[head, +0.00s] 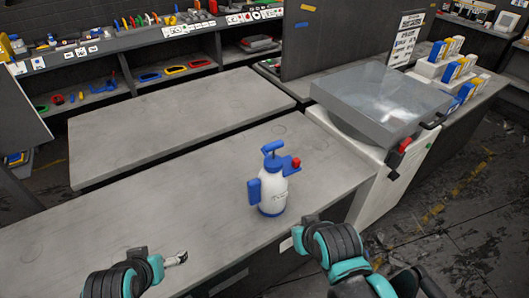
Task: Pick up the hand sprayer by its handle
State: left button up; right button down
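The hand sprayer (273,186) stands upright near the front edge of the grey workbench (170,215). It has a white body, a blue base, a blue T-shaped top handle (273,147), a blue part on its left side and a red piece at upper right. My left gripper (160,257) is low at the left, near the bench's front edge and well apart from the sprayer. My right gripper (300,234) is just in front of and right of the sprayer's base, mostly hidden by its own wrist; no contact shows. Finger opening is unclear on both.
A white machine with a clear grey lid (380,98) stands right of the workbench. A second grey table (180,125) lies behind. Shelves with coloured tools (175,70) line the back, and boxes (455,68) stand at upper right. The bench left of the sprayer is clear.

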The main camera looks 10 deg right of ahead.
aim_at(269, 190)
jog(key=l+u, duration=0.1)
jog(key=u, duration=0.3)
jog(key=l+u, duration=0.1)
jog(key=u, duration=0.35)
jog(key=l+u, duration=0.1)
jog(key=u, duration=0.3)
jog(key=l+u, duration=0.1)
jog(key=u, duration=0.35)
jog(key=k+l, duration=0.55)
jog(key=l, duration=0.3)
jog(key=k+l, duration=0.3)
jog(key=i+l, duration=0.1)
jog(key=i, duration=0.4)
